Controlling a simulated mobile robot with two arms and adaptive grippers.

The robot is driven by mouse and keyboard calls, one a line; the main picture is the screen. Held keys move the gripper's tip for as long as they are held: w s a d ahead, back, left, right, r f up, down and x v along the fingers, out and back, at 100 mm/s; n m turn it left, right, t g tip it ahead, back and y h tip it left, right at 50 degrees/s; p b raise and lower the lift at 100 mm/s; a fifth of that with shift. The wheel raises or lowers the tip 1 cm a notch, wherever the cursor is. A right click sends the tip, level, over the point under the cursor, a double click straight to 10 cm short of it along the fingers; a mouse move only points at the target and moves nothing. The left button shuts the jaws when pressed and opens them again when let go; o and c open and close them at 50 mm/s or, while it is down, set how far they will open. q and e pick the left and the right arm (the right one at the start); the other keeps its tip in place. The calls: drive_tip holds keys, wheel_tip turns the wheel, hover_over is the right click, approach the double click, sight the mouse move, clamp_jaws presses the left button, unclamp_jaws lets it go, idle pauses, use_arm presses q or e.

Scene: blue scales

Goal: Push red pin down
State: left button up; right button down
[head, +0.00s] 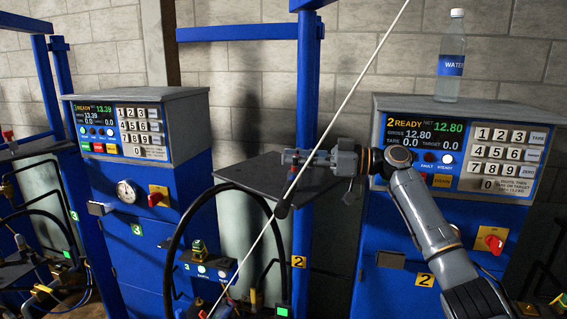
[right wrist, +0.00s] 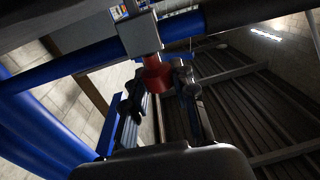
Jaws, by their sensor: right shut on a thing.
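My right gripper (head: 305,160) reaches in from the right in the head view, its fingers pointing left above a dark flat plate (head: 262,175). The white hose runs across its fingertips there, and I cannot clearly make out the pin in that view. In the right wrist view the red pin (right wrist: 156,76) hangs below a light grey block (right wrist: 138,36) on a blue bar. The fingers of my right gripper (right wrist: 160,92) stand on both sides of the pin and are shut on it. My left gripper is not in view.
Scale 2's cabinet (head: 385,215) stands at the right with a water bottle (head: 451,58) on top. Scale 3's cabinet (head: 150,250) stands at the left. A blue post (head: 308,80) rises behind my gripper, and a white hose (head: 345,105) crosses diagonally.

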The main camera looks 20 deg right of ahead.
drive_tip(key=shift+a+f, duration=0.1)
drive_tip(key=shift+f, duration=0.15)
drive_tip(key=c, duration=1)
unclamp_jaws()
drive_tip(key=shift+d, duration=0.2)
drive_tip(key=shift+c, duration=0.2)
drive_tip(key=shift+s+d, duration=0.1)
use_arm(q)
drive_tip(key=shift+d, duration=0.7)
use_arm(e)
drive_tip(key=v, duration=1.1)
drive_tip(key=shift+d, duration=0.4)
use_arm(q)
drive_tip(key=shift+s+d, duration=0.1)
